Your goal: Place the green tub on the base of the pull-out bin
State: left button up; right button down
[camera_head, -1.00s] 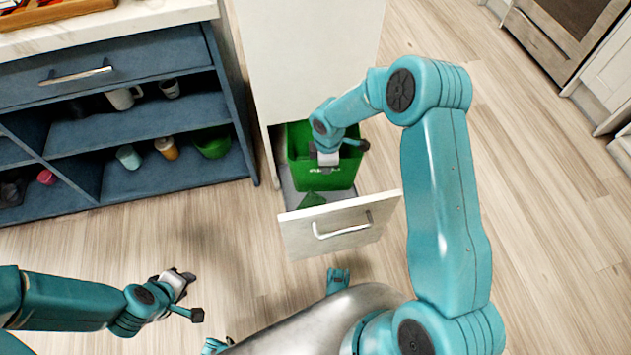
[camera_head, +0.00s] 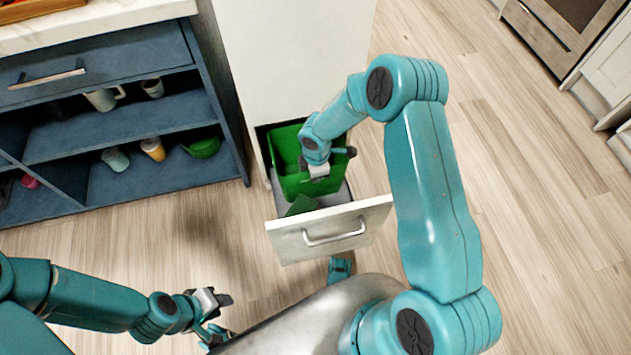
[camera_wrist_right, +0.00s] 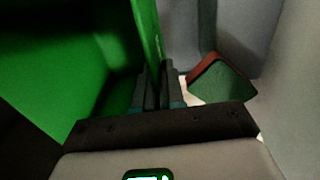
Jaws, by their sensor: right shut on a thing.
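The green tub (camera_head: 290,170) is inside the pull-out bin (camera_head: 283,243), which stands open below a white cabinet. My right gripper (camera_head: 318,173) is shut on the tub's wall, and the right wrist view shows the closed fingers (camera_wrist_right: 152,90) around the green wall (camera_wrist_right: 148,35). The tub looks slightly tilted. Whether its bottom touches the bin's base is hidden. A small green piece with a reddish edge (camera_wrist_right: 222,80) lies in the bin beside the tub, near the drawer front. My left gripper (camera_head: 222,299) is low over the floor, empty; its finger gap is unclear.
A blue shelf unit (camera_head: 130,135) stands left of the bin, holding mugs, cups and a green bowl (camera_head: 203,147). The drawer front with its handle (camera_head: 335,236) stands between my body and the tub. The wooden floor on the right (camera_head: 530,230) is clear.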

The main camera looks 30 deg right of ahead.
notch_tip(320, 180, down, 4)
jog(key=shift+w+f+b, duration=0.1)
jog(key=shift+b, duration=0.65)
jog(key=shift+r, duration=0.2)
jog(key=shift+f, duration=0.1)
jog(key=c, duration=1.7)
grip_release()
jog(key=shift+f, duration=0.15)
jog(key=o, duration=0.5)
jog(key=shift+c, duration=0.2)
jog(key=shift+r, duration=0.35)
notch_tip(320, 180, up, 12)
jog(key=p, duration=0.4)
jog(key=shift+s+p, duration=0.4)
jog(key=shift+f, duration=0.1)
